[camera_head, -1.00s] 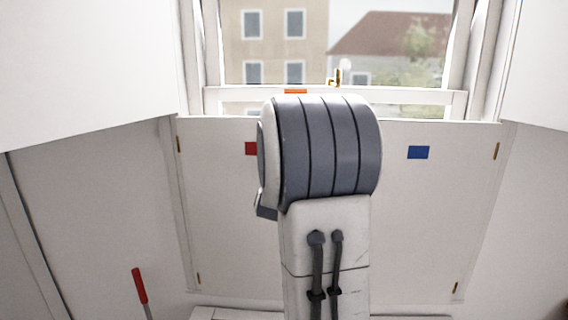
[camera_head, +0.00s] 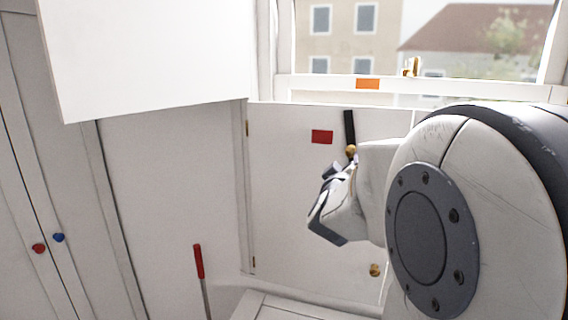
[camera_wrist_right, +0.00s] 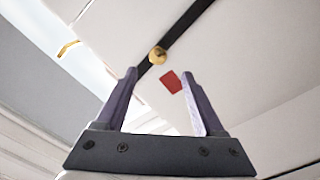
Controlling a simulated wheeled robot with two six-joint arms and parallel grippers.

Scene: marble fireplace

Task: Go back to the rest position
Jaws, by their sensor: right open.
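My right gripper (camera_head: 328,205) is in front of the white panel (camera_head: 290,190) below the window in the head view, at the end of my large arm link. In the right wrist view my right gripper (camera_wrist_right: 159,74) has its two purple-grey fingers wide apart, with nothing between them. A round brass knob (camera_wrist_right: 157,55) on a black strip (camera_wrist_right: 185,22) shows just beyond the fingertips; I cannot tell the gap. The knob (camera_head: 351,151) also shows in the head view, just above the gripper. My left gripper is not in view.
A red patch (camera_head: 322,137) is on the panel. A red-handled rod (camera_head: 199,262) stands at lower left. Cabinet doors with a red knob (camera_head: 39,248) and a blue knob (camera_head: 59,237) are at far left. A white box-like overhang (camera_head: 145,60) juts in at upper left.

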